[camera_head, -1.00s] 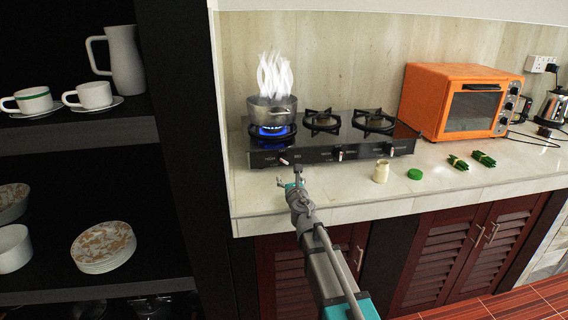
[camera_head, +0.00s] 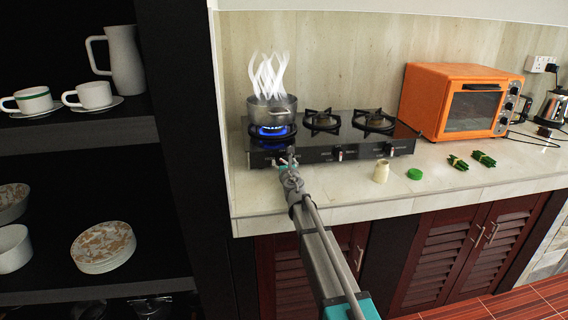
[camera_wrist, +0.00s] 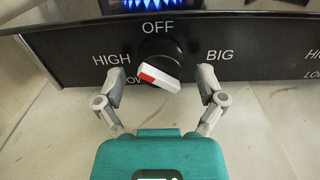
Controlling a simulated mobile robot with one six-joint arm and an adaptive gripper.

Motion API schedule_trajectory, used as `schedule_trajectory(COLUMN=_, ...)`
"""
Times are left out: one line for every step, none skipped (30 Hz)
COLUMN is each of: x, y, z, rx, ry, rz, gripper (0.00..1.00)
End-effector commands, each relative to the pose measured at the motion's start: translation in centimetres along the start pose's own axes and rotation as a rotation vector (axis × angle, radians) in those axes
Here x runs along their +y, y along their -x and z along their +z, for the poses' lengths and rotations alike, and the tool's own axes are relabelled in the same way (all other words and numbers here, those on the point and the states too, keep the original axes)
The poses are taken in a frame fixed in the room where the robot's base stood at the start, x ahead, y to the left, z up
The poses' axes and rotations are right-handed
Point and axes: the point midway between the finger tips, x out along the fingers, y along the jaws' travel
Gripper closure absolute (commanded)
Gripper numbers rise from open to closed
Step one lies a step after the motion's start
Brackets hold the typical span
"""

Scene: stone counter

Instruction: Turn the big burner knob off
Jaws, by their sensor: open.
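The big burner knob (camera_wrist: 160,72) is black with a white bar that has a red end, on the stove's black front panel (camera_wrist: 100,45). The bar lies tilted, its red end toward the left near HIGH, not toward OFF above it. My gripper (camera_wrist: 162,82) is open, with one finger on each side of the knob, apart from the bar. In the head view my gripper (camera_head: 284,162) is at the left front of the stove (camera_head: 330,150) and largely covers the knob. The left burner's blue flame (camera_head: 272,130) is lit under a steaming metal pot (camera_head: 272,108).
Two unlit burners (camera_head: 374,120) and two more knobs (camera_head: 338,153) are to the right. A cream jar (camera_head: 381,173), green lid (camera_head: 414,174) and green bundles (camera_head: 458,163) lie on the counter. An orange oven (camera_head: 460,101) stands at right. A dark shelf (camera_head: 75,135) borders the left.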

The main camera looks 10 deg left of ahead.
Motion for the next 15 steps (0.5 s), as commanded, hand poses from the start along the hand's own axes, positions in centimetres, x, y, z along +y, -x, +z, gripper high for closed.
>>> schedule_trajectory(x=-0.01, y=-0.05, z=0.0, rx=0.0, ry=0.0, rz=0.0, gripper=0.11)
schedule_trajectory(x=-0.01, y=-0.04, z=0.0, rx=0.0, ry=0.0, rz=0.0, gripper=0.11)
schedule_trajectory(x=-0.01, y=-0.03, z=0.0, rx=0.0, ry=0.0, rz=0.0, gripper=0.11)
schedule_trajectory(x=-0.01, y=-0.02, z=0.0, rx=0.0, ry=0.0, rz=0.0, gripper=0.11)
schedule_trajectory(x=-0.01, y=-0.01, z=0.0, rx=0.0, ry=0.0, rz=0.0, gripper=0.11)
schedule_trajectory(x=-0.01, y=-0.01, z=0.0, rx=0.0, ry=0.0, rz=0.0, gripper=0.11)
schedule_trajectory(x=-0.01, y=-0.01, z=0.0, rx=0.0, ry=0.0, rz=0.0, gripper=0.11)
schedule_trajectory(x=-0.01, y=-0.01, z=0.0, rx=0.0, ry=0.0, rz=0.0, gripper=0.13)
schedule_trajectory(x=-0.01, y=-0.01, z=0.0, rx=0.0, ry=0.0, rz=0.0, gripper=0.2)
schedule_trajectory(x=-0.01, y=-0.01, z=0.0, rx=0.0, ry=0.0, rz=0.0, gripper=0.26)
schedule_trajectory(x=-0.01, y=-0.01, z=0.0, rx=0.0, ry=0.0, rz=0.0, gripper=0.31)
schedule_trajectory(x=-0.01, y=-0.01, z=0.0, rx=0.0, ry=0.0, rz=0.0, gripper=0.39)
schedule_trajectory(x=-0.01, y=-0.01, z=0.0, rx=0.0, ry=0.0, rz=0.0, gripper=0.44)
schedule_trajectory(x=-0.01, y=-0.01, z=0.0, rx=0.0, ry=0.0, rz=0.0, gripper=0.5)
schedule_trajectory(x=-0.01, y=0.0, z=0.0, rx=0.0, ry=0.0, rz=0.0, gripper=0.57)
